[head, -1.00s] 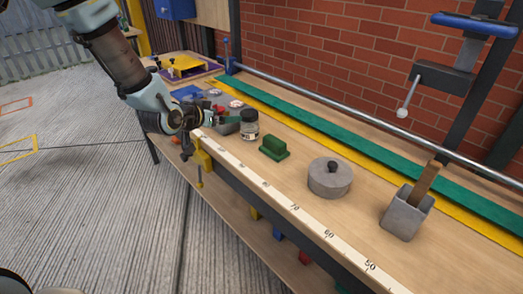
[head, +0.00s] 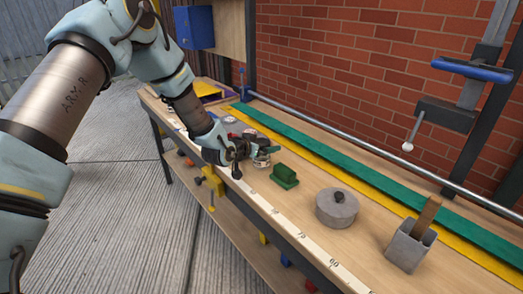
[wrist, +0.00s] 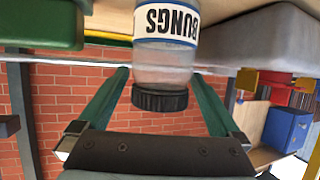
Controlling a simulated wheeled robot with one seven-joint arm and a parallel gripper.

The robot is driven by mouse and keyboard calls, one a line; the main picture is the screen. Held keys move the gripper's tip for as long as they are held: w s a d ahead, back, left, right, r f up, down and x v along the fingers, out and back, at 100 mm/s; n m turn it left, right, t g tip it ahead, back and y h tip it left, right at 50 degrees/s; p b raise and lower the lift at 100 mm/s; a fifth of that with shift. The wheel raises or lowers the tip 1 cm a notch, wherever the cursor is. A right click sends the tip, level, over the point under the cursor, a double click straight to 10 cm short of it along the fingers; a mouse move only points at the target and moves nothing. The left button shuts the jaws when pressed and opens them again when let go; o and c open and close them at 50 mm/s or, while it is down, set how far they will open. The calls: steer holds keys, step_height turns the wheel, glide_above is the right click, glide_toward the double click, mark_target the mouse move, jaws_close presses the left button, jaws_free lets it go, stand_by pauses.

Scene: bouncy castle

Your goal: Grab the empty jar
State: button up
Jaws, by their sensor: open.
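The jar (wrist: 165,68) is clear, with a black lid and a white and blue label reading BUNGS. It appears upside down in the wrist view, and its visible glass looks empty. My gripper (wrist: 160,82) is open, with one green finger on each side of the jar's lid end; I cannot tell whether either finger touches it. In the head view my gripper (head: 256,150) is at the jar (head: 262,161), low over the bench, and covers much of it.
On the workbench (head: 300,215), a green block (head: 284,176) stands close to the right of the jar. A grey box (wrist: 275,40) is close by in the wrist view.

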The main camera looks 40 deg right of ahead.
steer(key=shift+x, duration=0.75)
steer(key=shift+c, duration=0.2)
steer(key=c, duration=1.3)
